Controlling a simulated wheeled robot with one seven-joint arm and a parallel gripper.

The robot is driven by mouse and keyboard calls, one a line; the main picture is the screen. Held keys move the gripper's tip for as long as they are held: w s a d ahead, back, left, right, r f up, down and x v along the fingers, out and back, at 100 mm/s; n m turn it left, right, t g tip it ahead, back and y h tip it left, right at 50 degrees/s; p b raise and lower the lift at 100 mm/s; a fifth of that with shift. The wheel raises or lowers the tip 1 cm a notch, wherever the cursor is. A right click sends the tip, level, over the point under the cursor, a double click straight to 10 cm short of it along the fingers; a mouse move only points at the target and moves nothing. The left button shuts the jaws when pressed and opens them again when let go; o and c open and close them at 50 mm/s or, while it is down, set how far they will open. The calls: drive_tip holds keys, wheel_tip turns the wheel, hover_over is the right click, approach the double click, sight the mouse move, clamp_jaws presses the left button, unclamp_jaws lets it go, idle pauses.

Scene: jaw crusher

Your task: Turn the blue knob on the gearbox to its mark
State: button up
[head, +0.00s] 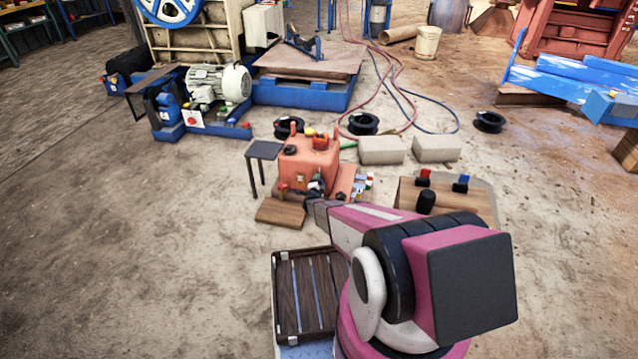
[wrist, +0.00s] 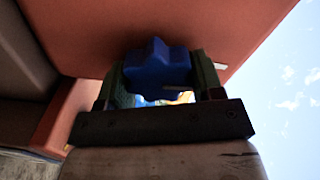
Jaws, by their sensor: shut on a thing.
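The orange-red gearbox (head: 306,167) stands on the floor near the middle of the head view. Its face (wrist: 105,25) fills the upper part of the wrist view. The blue lobed knob (wrist: 157,68) is on that face, between the two fingers of my gripper (wrist: 160,78). The fingers are shut on the knob, one on each side. A short pale mark (wrist: 220,66) shows on the face just right of the right finger. The knob's pointer is not clear in the dark wrist view. In the head view my arm and gripper hide the knob.
A dark slatted crate (head: 307,290) lies left of my arm. A wooden board (head: 281,212) and a small dark stool (head: 264,150) are left of the gearbox. A board with red and blue knobs (head: 475,203) lies to the right. The floor on the far left is clear.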

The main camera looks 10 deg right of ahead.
drive_tip(key=shift+m, duration=0.4)
drive_tip(key=o, duration=0.9)
drive_tip(key=shift+s, duration=0.1)
